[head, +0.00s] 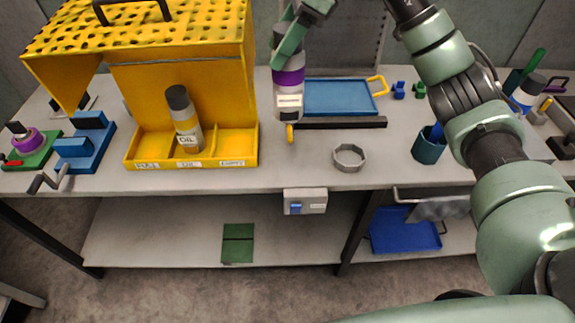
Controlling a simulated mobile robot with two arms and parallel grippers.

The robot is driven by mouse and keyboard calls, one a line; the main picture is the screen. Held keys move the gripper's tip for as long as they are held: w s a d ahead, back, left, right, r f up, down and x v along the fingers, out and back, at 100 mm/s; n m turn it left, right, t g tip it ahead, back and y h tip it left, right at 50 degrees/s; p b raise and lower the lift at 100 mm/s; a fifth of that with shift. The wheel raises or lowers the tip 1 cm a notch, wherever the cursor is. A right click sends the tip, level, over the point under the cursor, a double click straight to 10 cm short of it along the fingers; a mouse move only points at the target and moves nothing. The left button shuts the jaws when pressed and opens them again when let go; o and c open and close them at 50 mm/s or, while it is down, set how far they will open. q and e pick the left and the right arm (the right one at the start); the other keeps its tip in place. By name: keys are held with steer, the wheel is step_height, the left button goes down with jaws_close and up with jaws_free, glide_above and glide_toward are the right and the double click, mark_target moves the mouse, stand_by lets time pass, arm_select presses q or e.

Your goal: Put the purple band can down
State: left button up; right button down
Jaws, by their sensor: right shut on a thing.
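The purple band can (289,77) is a grey and white bottle with a purple band and a white label. It is upright behind the workbench's middle, right of the yellow rack (250,100). My right gripper (289,45) is shut on its upper part, coming from above. I cannot tell whether the can's base touches the bench (220,179) or hangs just above it. A similar can marked OIL (184,120) stands in the rack's middle compartment; the left and right compartments look empty. My left gripper is not in view.
Right of the held can are a blue tray (340,97) and a black bar (345,123). A grey ring (349,157) lies in front, and a teal cup (428,146) stands further right. A blue vise (84,146) is at left. The bench front between rack and ring is clear.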

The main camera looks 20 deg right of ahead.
mark_target(282, 110)
steer(key=shift+w+f, duration=0.1)
step_height(282, 110, down, 16)
steer(key=p, duration=0.4)
step_height(282, 110, down, 3)
steer(key=shift+f+p, duration=0.15)
steer(key=shift+p, duration=0.25)
steer(key=shift+f, duration=0.1)
steer(key=shift+f, duration=0.1)
steer(key=shift+c, duration=2.2)
jaws_free()
